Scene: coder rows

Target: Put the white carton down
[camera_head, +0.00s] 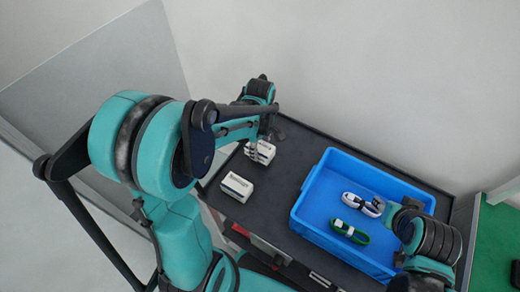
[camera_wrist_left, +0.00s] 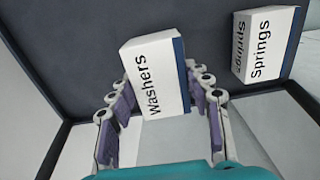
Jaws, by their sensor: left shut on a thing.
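A white carton with a blue edge, marked "Washers" (camera_wrist_left: 155,78), sits between the fingers of my left gripper (camera_wrist_left: 160,112) in the left wrist view. In the head view the same carton (camera_head: 262,153) is at the far left part of the dark table top, below my left gripper (camera_head: 262,138), which is shut on it. I cannot tell whether its underside touches the table. A second white carton, marked "Springs" (camera_wrist_left: 265,45), stands apart from it; it also shows in the head view (camera_head: 236,187) near the table's left edge.
A blue crate (camera_head: 312,212) stands on the dark table (camera_head: 272,212), right of the cartons. A white-and-dark cable bundle (camera_head: 362,204) and a green one (camera_head: 350,232) lie in it. My right arm reaches over the crate's right side. Table between cartons and crate is clear.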

